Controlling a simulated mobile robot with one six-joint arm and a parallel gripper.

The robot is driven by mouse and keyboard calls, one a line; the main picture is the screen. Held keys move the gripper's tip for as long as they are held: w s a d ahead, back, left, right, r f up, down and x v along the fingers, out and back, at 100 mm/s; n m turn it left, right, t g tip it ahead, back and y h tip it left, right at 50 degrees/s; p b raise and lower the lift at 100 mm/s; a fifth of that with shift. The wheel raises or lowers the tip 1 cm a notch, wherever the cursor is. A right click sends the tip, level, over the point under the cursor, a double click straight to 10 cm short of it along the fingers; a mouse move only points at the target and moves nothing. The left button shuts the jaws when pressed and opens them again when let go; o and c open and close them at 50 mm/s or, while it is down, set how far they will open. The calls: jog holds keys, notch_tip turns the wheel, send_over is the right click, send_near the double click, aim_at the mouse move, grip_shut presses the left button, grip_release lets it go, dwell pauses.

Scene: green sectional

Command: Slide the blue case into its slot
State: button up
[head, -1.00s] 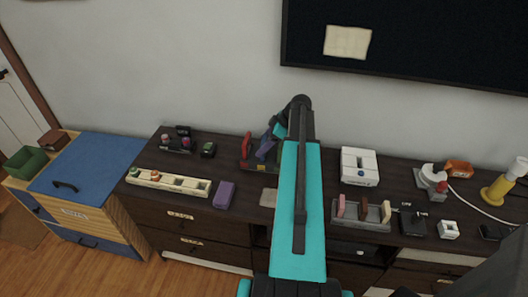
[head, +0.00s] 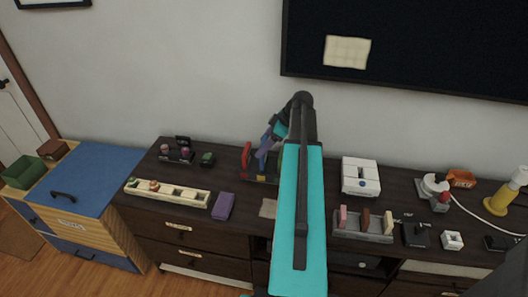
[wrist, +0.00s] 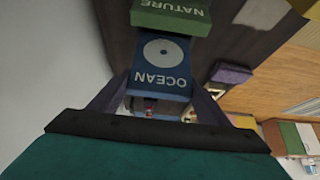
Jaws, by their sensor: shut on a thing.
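The blue case, labelled OCEAN (wrist: 160,72), is between the two fingers of my gripper (wrist: 157,90) in the wrist view, and the gripper is shut on it. A green case labelled NATURE (wrist: 172,15) is just beyond it. In the head view my gripper (head: 265,146) is over a dark rack (head: 262,179) on the dresser, partly behind my arm. A red case (head: 246,155) stands upright at the rack's left end. The blue case is hard to make out in the head view. I cannot tell whether its lower end is inside a slot.
A purple block (head: 222,206) and a cream tray (head: 168,194) lie to the left on the dresser. A white box (head: 360,176) and a grey rack (head: 362,227) with several upright pieces stand to the right. The wall is close behind.

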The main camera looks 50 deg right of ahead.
jog(key=shift+r+b, duration=0.5)
jog(key=shift+r, duration=1.95)
jog(key=shift+r, duration=0.1)
jog(key=shift+s+d+r, duration=0.15)
jog(key=shift+s+d, duration=0.05)
jog(key=shift+s, duration=0.05)
jog(key=s+d+p, duration=0.2)
jog(key=s+d, duration=0.1)
jog(key=s, duration=0.3)
jog(key=s+d+r+p, duration=0.1)
jog(key=s+d, duration=0.3)
jog(key=s, duration=0.1)
jog(key=shift+s+d+p, duration=0.15)
jog(key=shift+s+p, duration=0.2)
jog(key=shift+s, duration=0.05)
jog(key=shift+f, duration=0.1)
jog(key=shift+f+b, duration=1.95)
jog(key=shift+f, duration=0.85)
